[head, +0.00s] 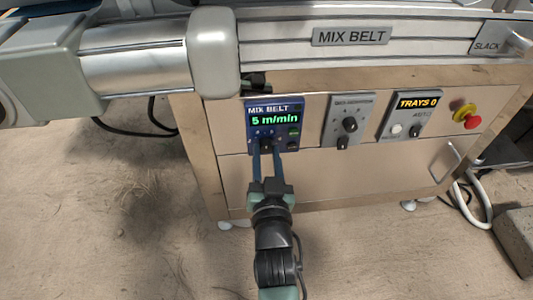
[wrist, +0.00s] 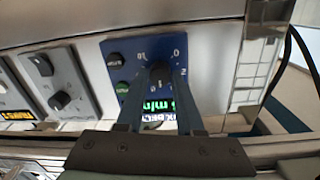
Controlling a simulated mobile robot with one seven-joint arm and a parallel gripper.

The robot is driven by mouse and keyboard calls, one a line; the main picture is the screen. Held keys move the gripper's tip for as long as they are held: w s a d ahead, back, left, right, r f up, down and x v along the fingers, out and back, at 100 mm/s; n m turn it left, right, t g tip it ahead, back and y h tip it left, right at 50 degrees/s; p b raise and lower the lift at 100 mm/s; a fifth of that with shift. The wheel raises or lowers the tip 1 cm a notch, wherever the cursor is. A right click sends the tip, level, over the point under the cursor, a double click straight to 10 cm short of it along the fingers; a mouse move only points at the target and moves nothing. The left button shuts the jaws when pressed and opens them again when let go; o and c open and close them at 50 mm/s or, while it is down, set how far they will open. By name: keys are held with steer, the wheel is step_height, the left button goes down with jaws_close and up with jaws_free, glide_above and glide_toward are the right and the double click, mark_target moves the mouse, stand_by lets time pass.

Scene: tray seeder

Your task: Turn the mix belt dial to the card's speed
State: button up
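The mix belt dial box is a blue panel (head: 291,143) on the front of the cabinet. Its lit green display (head: 275,119) reads 5 m/min. The dark dial knob (wrist: 160,75) sits on the panel, with scale marks such as 0, 2 and 10 around it in the wrist view. My gripper (head: 266,148) reaches up to the panel from below, its two blue fingers one on each side of the knob. The fingertips are very close to the knob; whether they touch it is unclear. The fingers partly hide the knob and display. I see no speed card.
Right of the dial are a grey selector box (head: 348,121), a TRAYS 0 counter box (head: 410,115) with a switch and white button, and a red stop button (head: 471,121). The MIX BELT conveyor rail (head: 290,52) overhangs above. The floor in front is clear.

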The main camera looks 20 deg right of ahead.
steer(key=o, duration=0.4)
steer(key=shift+c, duration=0.2)
steer(key=p+v, duration=0.5)
steer(key=v, duration=0.8)
steer(key=shift+p, duration=0.35)
